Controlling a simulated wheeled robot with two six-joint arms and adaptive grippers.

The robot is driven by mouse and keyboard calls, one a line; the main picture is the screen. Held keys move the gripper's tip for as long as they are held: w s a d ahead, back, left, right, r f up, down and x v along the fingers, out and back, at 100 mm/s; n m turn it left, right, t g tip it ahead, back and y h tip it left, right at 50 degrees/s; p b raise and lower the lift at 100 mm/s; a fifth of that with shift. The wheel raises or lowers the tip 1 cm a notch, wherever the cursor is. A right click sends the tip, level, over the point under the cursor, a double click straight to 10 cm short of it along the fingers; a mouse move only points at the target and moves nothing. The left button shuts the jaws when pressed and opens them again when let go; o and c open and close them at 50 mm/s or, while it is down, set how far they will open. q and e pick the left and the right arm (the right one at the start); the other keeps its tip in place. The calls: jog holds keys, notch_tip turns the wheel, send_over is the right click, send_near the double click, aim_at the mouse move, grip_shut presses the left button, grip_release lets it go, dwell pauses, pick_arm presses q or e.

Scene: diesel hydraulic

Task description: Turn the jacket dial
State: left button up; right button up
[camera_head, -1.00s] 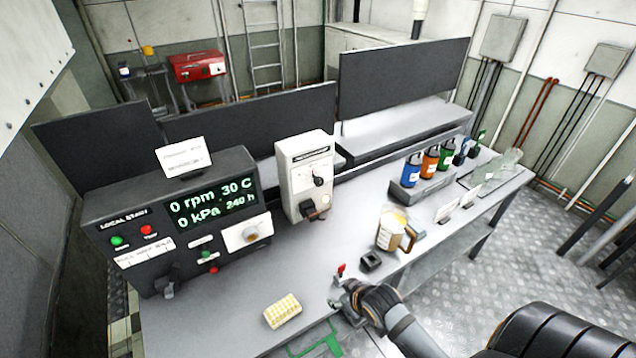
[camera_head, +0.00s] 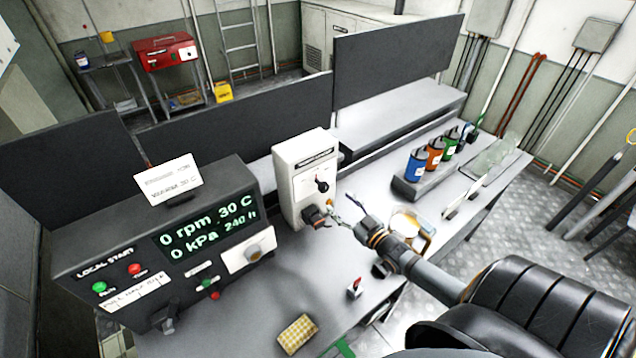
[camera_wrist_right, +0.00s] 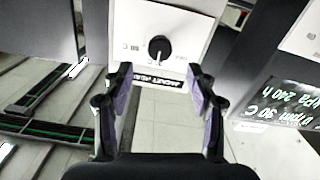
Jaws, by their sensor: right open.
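The jacket dial (camera_head: 321,186) is a black round knob on the front of a white upright box (camera_head: 291,165) standing on the bench. In the right wrist view the dial (camera_wrist_right: 160,48) shows upside down on its white panel, above the inverted label. My right gripper (camera_head: 341,209) is open and empty, just in front of the box and slightly right of and below the dial in the head view. In the wrist view its fingertips (camera_wrist_right: 158,76) are apart, with the dial beyond the gap between them, not visibly touched. My left gripper is out of view.
The black control panel (camera_head: 150,250) stands to the left. A yellow sponge-like block (camera_head: 297,333) and a red switch (camera_head: 354,286) are near the front edge.

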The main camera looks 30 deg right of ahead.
aim_at(326, 189)
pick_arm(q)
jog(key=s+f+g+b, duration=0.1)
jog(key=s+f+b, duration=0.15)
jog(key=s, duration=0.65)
pick_arm(e)
jog(key=w, duration=0.4)
jog(key=shift+w+a+r, duration=0.15)
jog(key=shift+w+a, duration=0.05)
jog(key=shift+w+f, duration=0.25)
jog(key=shift+w, duration=1)
jog(key=shift+w+a, duration=0.15)
jog(key=shift+w, duration=1.05)
jog(key=shift+r, duration=0.1)
jog(key=shift+w, duration=0.1)
jog(key=c, duration=1.2)
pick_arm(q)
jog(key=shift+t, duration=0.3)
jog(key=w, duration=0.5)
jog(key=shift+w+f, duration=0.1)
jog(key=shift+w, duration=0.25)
